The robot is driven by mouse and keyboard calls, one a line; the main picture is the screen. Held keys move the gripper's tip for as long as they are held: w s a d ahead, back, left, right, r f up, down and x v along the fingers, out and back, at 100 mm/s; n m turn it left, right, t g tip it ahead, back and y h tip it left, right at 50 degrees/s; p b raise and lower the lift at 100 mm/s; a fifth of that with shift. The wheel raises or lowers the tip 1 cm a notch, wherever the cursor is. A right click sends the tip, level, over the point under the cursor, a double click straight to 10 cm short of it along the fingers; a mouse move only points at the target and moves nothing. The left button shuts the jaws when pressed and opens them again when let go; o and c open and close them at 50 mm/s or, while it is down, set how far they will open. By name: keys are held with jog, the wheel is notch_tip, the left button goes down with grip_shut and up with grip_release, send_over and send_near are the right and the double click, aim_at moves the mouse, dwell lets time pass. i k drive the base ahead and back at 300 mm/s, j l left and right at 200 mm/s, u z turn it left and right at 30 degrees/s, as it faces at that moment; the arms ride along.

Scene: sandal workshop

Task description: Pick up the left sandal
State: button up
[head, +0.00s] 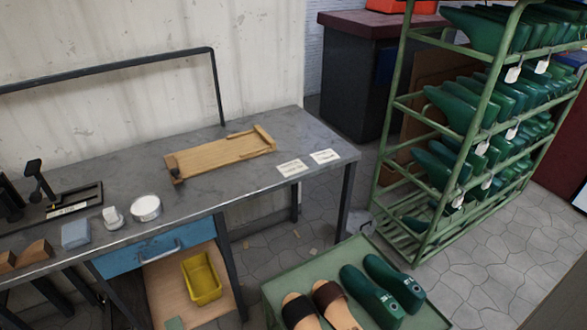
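Two sandals lie side by side on a green tray-like surface at the bottom of the head view. The left one (300,312) has a tan sole and a black strap, and its lower end is cut off by the frame edge. The right one (331,301) has a dark brown strap and is also partly cut off. They are close together; I cannot tell whether they touch. My gripper does not show in this view.
Two green shoe lasts (372,297) lie right of the sandals on the green surface (292,280). A grey workbench (225,190) with a wooden board (222,154) stands behind to the left. A green rack (391,110) of lasts stands at the right.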

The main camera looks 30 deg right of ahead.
aim_at(330, 300)
jog(key=k+l+z, duration=0.25)
jog(key=k, duration=0.3)
jog(key=k+l+z, duration=0.25)
jog(key=k+l, duration=0.25)
